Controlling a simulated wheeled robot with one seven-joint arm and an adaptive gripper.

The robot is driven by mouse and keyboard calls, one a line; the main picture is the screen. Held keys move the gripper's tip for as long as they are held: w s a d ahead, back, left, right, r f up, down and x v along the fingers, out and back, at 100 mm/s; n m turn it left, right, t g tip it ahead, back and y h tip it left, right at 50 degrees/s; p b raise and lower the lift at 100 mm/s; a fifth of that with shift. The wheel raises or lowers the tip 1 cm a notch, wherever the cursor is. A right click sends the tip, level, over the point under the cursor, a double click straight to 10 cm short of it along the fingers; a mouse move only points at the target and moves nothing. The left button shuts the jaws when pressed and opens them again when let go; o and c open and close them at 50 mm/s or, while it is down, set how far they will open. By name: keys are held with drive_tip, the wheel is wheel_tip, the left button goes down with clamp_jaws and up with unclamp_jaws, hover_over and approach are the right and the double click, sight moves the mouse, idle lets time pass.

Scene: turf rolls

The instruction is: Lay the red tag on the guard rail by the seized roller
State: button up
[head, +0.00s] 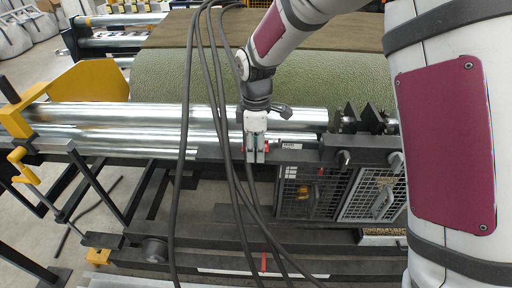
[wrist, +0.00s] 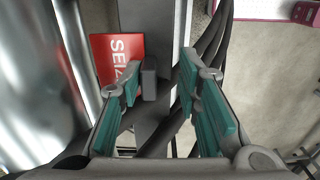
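The red tag (wrist: 112,56), with white letters starting "SEIZ", lies flat at the dark guard rail (wrist: 158,20) in the wrist view. It sticks out on the roller side, and my left finger hides part of it. A small grey block (wrist: 149,82) stands at its edge between my fingers. My gripper (wrist: 160,82) is open, its teal pads apart on either side of the block, with no contact visible. In the head view my gripper (head: 256,158) is low over the rail, with bits of red beside it. The shiny roller (head: 120,113) lies behind the rail.
Black cables (head: 190,140) hang in front of the rollers. Mesh guards (head: 310,193) stand below the rail at right. A yellow end plate (head: 85,85) is at left, and green turf (head: 320,88) lies behind. Open floor shows at lower left.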

wheel_tip(320, 180, up, 12)
drive_tip(key=b, duration=0.2)
drive_tip(key=s+d+r+m+t, duration=0.1)
drive_tip(key=s+d+r+m, duration=0.3)
drive_tip(key=d+r, duration=0.15)
drive_tip(key=s+d+r+m+t, duration=0.1)
drive_tip(key=s+d+m+t, duration=0.1)
drive_tip(key=s+d+m, duration=0.4)
drive_tip(key=s+d+m+t, duration=0.2)
drive_tip(key=s+d+m, duration=0.5)
drive_tip(key=s, duration=0.7)
drive_tip(key=shift+s+d+r+m+p, duration=0.3)
drive_tip(key=shift+d+r, duration=0.1)
drive_tip(key=shift+d, duration=0.45)
